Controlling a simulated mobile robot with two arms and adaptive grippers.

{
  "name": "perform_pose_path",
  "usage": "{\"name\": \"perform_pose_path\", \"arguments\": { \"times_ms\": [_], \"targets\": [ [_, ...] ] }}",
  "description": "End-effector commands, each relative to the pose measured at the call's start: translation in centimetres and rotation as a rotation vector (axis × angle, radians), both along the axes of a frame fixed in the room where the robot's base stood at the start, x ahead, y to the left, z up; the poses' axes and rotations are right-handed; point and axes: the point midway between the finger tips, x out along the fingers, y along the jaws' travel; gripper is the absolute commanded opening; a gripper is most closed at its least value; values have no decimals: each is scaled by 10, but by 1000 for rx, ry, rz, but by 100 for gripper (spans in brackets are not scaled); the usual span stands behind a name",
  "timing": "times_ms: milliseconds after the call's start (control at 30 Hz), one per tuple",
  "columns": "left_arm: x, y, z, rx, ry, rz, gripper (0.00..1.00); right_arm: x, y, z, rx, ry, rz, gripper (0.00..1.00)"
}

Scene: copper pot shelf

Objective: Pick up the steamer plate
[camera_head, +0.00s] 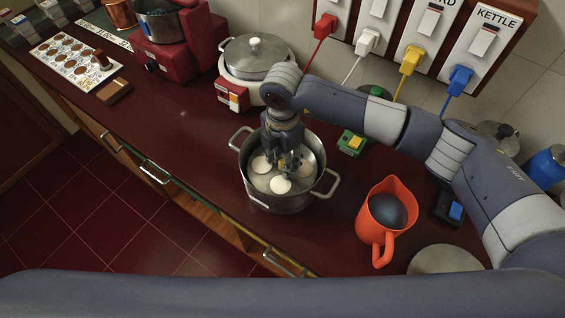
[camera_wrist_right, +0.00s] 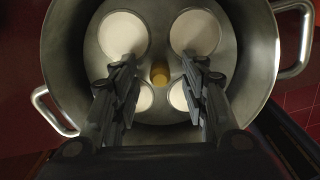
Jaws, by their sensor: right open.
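The steamer plate (camera_wrist_right: 160,108) lies inside a steel pot (camera_head: 281,203) with two side handles on the dark red counter. The plate is a grey metal disc holding several round white cakes (camera_head: 280,185), with a small brass-coloured knob (camera_wrist_right: 159,73) at its middle. My right gripper (camera_head: 285,163) points straight down into the pot over the plate. In the right wrist view its two fingers (camera_wrist_right: 160,80) are apart, one on each side of the knob. I cannot tell whether they touch it. My left gripper is not in view; a grey arm link of mine crosses the bottom of the head view.
An orange jug (camera_head: 386,219) stands right of the pot. A lidded cooker (camera_head: 254,62) is behind it, and a green block with a yellow button (camera_head: 353,143) is behind right. The counter left of the pot is mostly clear. Plugged switches line the wall.

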Motion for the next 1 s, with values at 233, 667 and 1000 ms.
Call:
{"name": "perform_pose_path", "arguments": {
  "times_ms": [233, 667, 1000],
  "targets": [
    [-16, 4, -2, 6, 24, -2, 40, 0, 0, 0, 0, 0, 1, 23],
    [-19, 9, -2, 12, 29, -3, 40, 0, 0, 1, 1, -1, 1, 0],
    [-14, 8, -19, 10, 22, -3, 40, 2, 1, 37, 3, -6, 2, 0]
  ]
}}
